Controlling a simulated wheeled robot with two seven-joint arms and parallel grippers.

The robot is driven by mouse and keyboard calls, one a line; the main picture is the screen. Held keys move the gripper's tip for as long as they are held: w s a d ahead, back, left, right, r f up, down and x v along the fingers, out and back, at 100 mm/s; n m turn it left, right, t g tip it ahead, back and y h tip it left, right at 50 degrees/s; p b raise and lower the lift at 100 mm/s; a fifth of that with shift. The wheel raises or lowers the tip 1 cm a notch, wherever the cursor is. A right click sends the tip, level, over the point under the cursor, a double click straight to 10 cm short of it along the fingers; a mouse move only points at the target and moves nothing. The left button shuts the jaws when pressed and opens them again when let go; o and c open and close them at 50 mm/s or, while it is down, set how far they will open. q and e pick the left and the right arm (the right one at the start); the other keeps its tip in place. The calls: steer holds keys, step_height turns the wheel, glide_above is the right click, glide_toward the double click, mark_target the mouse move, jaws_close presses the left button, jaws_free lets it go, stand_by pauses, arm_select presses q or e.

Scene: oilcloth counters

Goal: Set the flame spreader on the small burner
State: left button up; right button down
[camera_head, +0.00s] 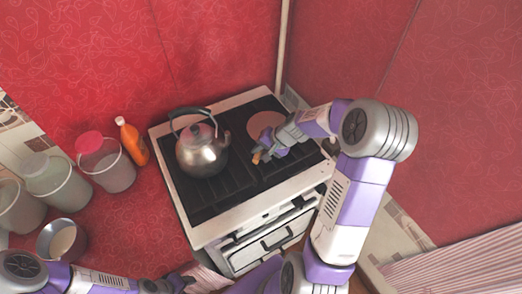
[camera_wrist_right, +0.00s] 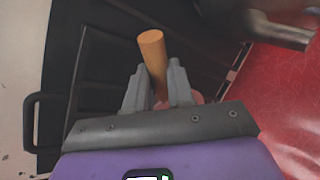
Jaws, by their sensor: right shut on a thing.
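The flame spreader's wooden handle (camera_wrist_right: 153,60) is held between the fingers of my right gripper (camera_wrist_right: 158,88), which is shut on it. In the head view, my right gripper (camera_head: 266,152) is over the right half of the stove (camera_head: 242,200), and the handle end (camera_head: 257,158) sticks out to its left. A pinkish round disc (camera_head: 265,124), which looks like the spreader's plate, shows behind the gripper at the back right of the cooktop. I cannot tell whether it rests there or hangs above. The small burner is not clearly visible. My left gripper is out of view.
A steel kettle (camera_head: 202,150) stands on the left of the cooktop, close to my right gripper. Left of the stove are an orange bottle (camera_head: 132,142), a red-lidded jar (camera_head: 106,165), more jars (camera_head: 55,182) and a metal pot (camera_head: 62,240). Red walls stand behind.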

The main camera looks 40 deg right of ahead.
steer(key=shift+f+b, duration=0.5)
steer(key=c, duration=0.9)
jaws_free()
steer(key=p+v, duration=0.1)
steer(key=v, duration=0.6)
steer(key=shift+s+r, duration=0.2)
steer(key=shift+r, duration=0.05)
steer(key=shift+d, duration=0.1)
